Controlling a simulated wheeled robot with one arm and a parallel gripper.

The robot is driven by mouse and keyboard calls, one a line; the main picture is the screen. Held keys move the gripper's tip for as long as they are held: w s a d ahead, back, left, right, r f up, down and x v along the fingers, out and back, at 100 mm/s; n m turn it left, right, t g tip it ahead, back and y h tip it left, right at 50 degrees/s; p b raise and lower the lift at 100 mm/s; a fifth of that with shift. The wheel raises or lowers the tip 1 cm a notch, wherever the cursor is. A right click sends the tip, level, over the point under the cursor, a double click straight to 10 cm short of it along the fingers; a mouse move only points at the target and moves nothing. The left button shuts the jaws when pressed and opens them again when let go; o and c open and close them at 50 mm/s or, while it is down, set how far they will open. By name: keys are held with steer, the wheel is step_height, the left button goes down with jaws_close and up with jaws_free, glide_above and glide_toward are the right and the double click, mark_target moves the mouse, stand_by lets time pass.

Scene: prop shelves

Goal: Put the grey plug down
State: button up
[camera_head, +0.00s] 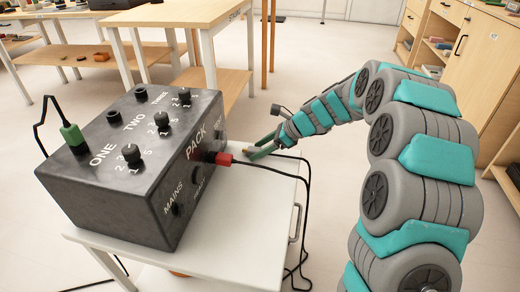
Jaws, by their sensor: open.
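My gripper (258,151) is open, low over the white table (255,215), to the right of the black pack box. A small brownish thing (247,150) shows at its fingertips, too small to identify. A black cable (307,175) runs from beside the fingers to the right and down past the table edge. I cannot make out the grey plug clearly; it may be hidden by the fingers at the cable's end. I cannot tell whether anything there touches the tabletop.
The black pack box (150,205) fills the table's left part. A green plug (72,134) stands in its top by ONE. A red plug (222,158) is in its right side, with a cable crossing the table. The tabletop's front right is otherwise clear.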

steer(key=v, duration=1.2)
steer(key=s+a+n+g+h, duration=0.15)
steer(key=s+n+h, duration=0.25)
steer(key=s+n, duration=1.05)
steer(key=s+d+f+n+h, duration=0.1)
steer(key=s+d+n, duration=0.1)
steer(key=s, duration=0.7)
steer(key=s+d+f+n+g+h, duration=0.1)
steer(key=s+d, duration=0.3)
steer(key=s, duration=0.5)
steer(key=s+d+f+n+g+h, duration=0.1)
steer(key=s+d+f+n+h, duration=0.1)
steer(key=s, duration=0.8)
steer(key=shift+d+f+n+h, duration=0.25)
steer(key=shift+d+n+h, duration=0.1)
steer(key=shift+d+h, duration=0.35)
steer(key=shift+w, duration=0.2)
